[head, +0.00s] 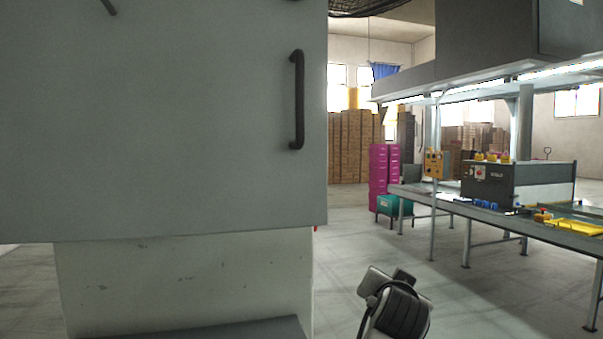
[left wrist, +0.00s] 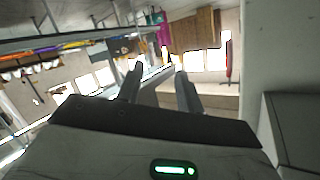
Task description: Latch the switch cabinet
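The switch cabinet (head: 170,120) is a large grey box filling the left half of the head view. Its flat front looks shut, though I cannot tell whether it is latched. A black upright bar handle (head: 297,100) sits near the right edge of the front. A dark lever end (head: 108,6) shows at the top, cut off by the frame. In the left wrist view my left gripper (left wrist: 159,70) has its two fingers apart with nothing between them, away from any handle.
A pale scuffed base (head: 190,285) stands below the cabinet. To the right are a long workbench (head: 440,205) with a grey machine (head: 515,184), magenta crates (head: 378,180) and stacked cartons (head: 350,145). Open floor (head: 350,250) lies between cabinet and bench.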

